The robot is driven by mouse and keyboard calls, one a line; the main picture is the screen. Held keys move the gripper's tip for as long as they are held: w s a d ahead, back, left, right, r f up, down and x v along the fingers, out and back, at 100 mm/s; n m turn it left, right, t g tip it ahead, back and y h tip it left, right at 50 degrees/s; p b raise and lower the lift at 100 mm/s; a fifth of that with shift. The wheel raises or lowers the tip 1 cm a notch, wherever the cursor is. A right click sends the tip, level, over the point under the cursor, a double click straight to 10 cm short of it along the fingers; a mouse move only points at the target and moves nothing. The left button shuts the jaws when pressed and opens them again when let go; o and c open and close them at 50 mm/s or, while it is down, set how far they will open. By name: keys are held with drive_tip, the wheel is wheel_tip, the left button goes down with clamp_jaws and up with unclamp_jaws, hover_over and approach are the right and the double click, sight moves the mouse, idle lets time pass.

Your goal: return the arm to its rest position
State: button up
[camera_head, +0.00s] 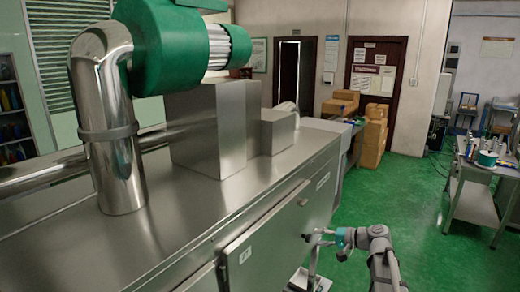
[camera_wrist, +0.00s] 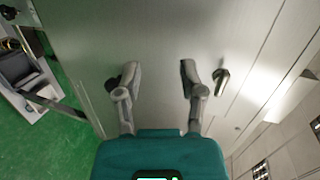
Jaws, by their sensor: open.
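My gripper (camera_head: 314,239) is at the lower right of the head view, at the end of my arm, beside the front of the steel machine (camera_head: 290,225). In the wrist view my gripper (camera_wrist: 159,75) has its two grey fingers spread wide, with nothing between them. The fingers point at a flat grey metal panel (camera_wrist: 155,30). A small metal handle (camera_wrist: 221,78) sits on the panel just right of the right finger. A dark knob (camera_wrist: 112,84) shows partly behind the left finger. I cannot tell whether the fingers touch the panel.
A steel table (camera_head: 474,185) with several items stands at the right. Cardboard boxes (camera_head: 372,145) are stacked behind the machine. A green motor (camera_head: 170,45) and a steel pipe (camera_head: 112,130) rise above the machine top. Green floor (camera_head: 425,215) is open between my arm and the table.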

drive_tip(key=s+a+f+n+g+h+b, duration=0.2)
drive_tip(key=s+a+f+n+g+h, duration=0.25)
drive_tip(key=s+f, duration=0.45)
drive_tip(key=s+f+g+h+b, duration=0.2)
drive_tip(key=s+f+h, duration=0.6)
drive_tip(key=s, duration=0.1)
drive_tip(key=shift+s+d+n, duration=0.3)
drive_tip(key=shift+s+n, duration=0.05)
drive_tip(key=shift+s, duration=0.05)
drive_tip(key=shift+g, duration=0.25)
